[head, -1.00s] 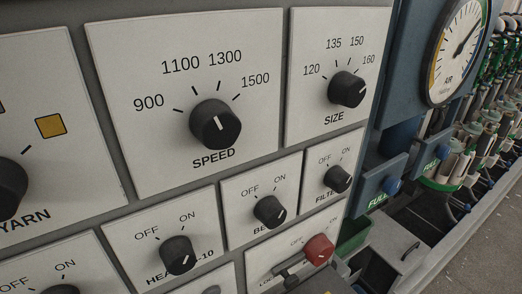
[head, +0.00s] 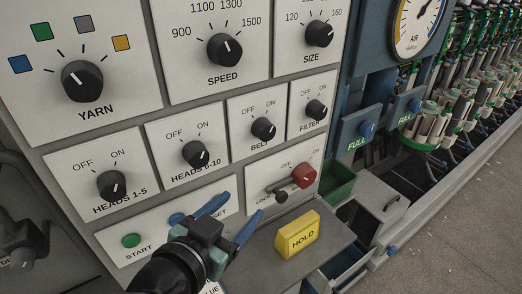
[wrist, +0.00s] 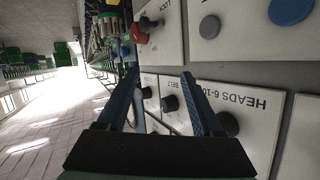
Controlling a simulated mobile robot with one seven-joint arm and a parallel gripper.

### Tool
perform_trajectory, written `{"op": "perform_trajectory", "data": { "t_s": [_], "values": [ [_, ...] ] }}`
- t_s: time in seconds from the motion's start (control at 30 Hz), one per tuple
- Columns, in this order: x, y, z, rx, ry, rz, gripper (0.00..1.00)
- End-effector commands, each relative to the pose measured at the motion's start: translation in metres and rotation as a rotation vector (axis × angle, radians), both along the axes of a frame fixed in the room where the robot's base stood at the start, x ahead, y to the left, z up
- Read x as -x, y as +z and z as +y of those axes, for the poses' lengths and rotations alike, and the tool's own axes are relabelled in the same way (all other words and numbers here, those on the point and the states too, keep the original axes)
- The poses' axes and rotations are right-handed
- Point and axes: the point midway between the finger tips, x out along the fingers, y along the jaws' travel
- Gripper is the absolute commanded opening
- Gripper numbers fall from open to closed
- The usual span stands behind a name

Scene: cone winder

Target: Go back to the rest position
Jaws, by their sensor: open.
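My gripper (head: 231,218) is open and empty in the head view, in front of the lower part of the control panel. Its two blue fingers point up and to the right, over the reset area, and partly hide the labels there. In the wrist view, my gripper (wrist: 164,92) has its fingers spread apart with nothing between them. Past the fingertips lie the belt knob (wrist: 170,103) and the heads 6-10 plate (wrist: 240,105). I cannot tell whether a finger touches the panel.
A red lockout knob (head: 304,175) sits right of the gripper. A yellow HOLD block (head: 297,234) stands on a grey ledge below it. A green bin (head: 338,182) and an open grey drawer (head: 383,205) are farther right. Free floor (head: 455,235) lies at the lower right.

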Motion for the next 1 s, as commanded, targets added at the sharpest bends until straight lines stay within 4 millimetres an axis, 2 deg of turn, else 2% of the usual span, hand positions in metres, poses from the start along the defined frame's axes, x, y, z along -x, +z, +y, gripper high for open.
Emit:
{"op": "perform_trajectory", "data": {
  "t_s": [0.03,0.07,0.1,0.17,0.23,0.3,0.4,0.5,0.6,0.7,1.0],
  "values": [
    [-0.012,0.035,-0.003,-0.001,0.055,-0.074,0.68],
    [-0.019,0.055,-0.003,0.004,0.092,-0.119,0.68],
    [-0.024,0.084,-0.004,0.018,0.141,-0.186,0.68],
    [-0.028,0.129,-0.007,0.049,0.205,-0.296,0.68],
    [-0.024,0.183,-0.012,0.098,0.263,-0.434,0.68],
    [-0.013,0.234,-0.018,0.157,0.303,-0.572,0.68],
    [0.014,0.298,-0.026,0.247,0.333,-0.759,0.68],
    [0.044,0.344,-0.033,0.328,0.338,-0.908,0.68],
    [0.068,0.372,-0.038,0.386,0.333,-1.009,0.68],
    [0.081,0.386,-0.04,0.416,0.329,-1.061,0.68],
    [0.084,0.388,-0.04,0.422,0.327,-1.071,0.68]
  ]
}}
